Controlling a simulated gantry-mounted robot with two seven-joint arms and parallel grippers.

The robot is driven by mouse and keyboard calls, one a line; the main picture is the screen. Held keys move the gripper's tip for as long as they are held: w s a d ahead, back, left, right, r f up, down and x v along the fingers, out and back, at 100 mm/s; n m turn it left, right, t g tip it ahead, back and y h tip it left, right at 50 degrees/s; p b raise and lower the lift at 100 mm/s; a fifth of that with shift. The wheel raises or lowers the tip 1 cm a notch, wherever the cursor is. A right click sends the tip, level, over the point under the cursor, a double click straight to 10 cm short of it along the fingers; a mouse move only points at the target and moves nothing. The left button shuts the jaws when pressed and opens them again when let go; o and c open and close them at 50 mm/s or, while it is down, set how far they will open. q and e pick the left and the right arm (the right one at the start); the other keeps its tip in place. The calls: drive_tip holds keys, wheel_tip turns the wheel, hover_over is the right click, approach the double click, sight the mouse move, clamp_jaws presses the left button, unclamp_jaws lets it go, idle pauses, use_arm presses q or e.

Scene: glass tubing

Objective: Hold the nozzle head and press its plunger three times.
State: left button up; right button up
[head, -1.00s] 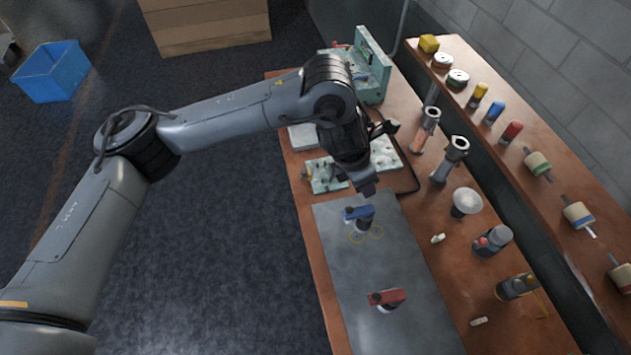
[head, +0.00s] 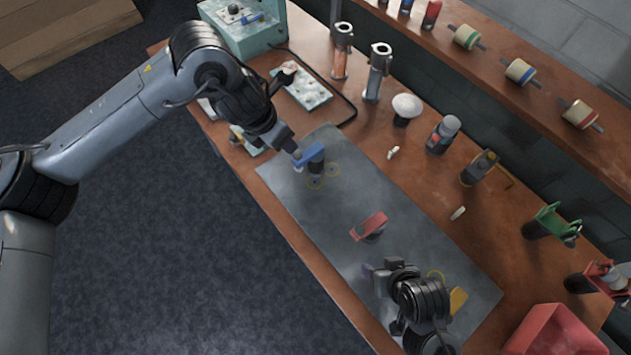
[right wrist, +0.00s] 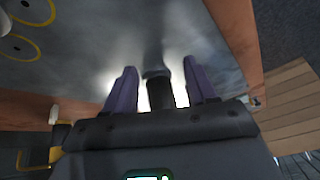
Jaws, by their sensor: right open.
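A blue-topped piece with a dark body (head: 314,160) stands on the grey mat (head: 290,185). A red-topped one (head: 370,226) sits lower on the mat. I cannot tell which is the nozzle head; no plunger shows clearly. My left gripper (head: 293,153) is at the blue piece's left end; its jaws are too small to read. My right gripper (head: 374,271) is over the lower mat, below the red piece. In the right wrist view its two purple fingers (right wrist: 160,88) stand apart. A dark cylinder (right wrist: 158,93) shows between them; I cannot tell what it is.
Yellow rings (head: 332,169) mark the mat near the blue piece. Along the bench's right side stand a white-domed piece (head: 406,106), a grey bottle (head: 443,134), a green tool (head: 552,224) and a red bin (head: 555,332). Two tall metal cylinders (head: 378,72) stand at the back.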

drive_tip(key=shift+m+t+y, duration=0.6)
drive_tip(key=shift+t+y, duration=0.2)
drive_tip(key=shift+y, duration=0.1)
drive_tip(key=w+a, duration=0.1)
drive_tip(key=a, duration=0.2)
drive_tip(key=w+a, duration=0.1)
drive_tip(key=a, duration=0.1)
drive_tip(key=w+a, duration=0.1)
drive_tip(key=a, duration=0.2)
drive_tip(key=shift+w+a+r, duration=0.35)
drive_tip(key=shift+r, duration=0.05)
drive_tip(key=w+a+r+n+t+y, duration=0.1)
drive_tip(key=w+a+r+t, duration=0.15)
drive_tip(key=a, duration=0.25)
drive_tip(key=w+a+r+t+y, duration=0.1)
drive_tip(key=w+a, duration=0.3)
drive_tip(key=a, duration=0.2)
drive_tip(key=t+h, duration=0.4)
approach(316, 165)
drive_tip(key=shift+g, duration=0.25)
drive_tip(key=x, duration=1)
drive_tip(key=shift+w+r, duration=0.1)
drive_tip(key=shift+r, duration=0.05)
drive_tip(key=shift+c, duration=0.4)
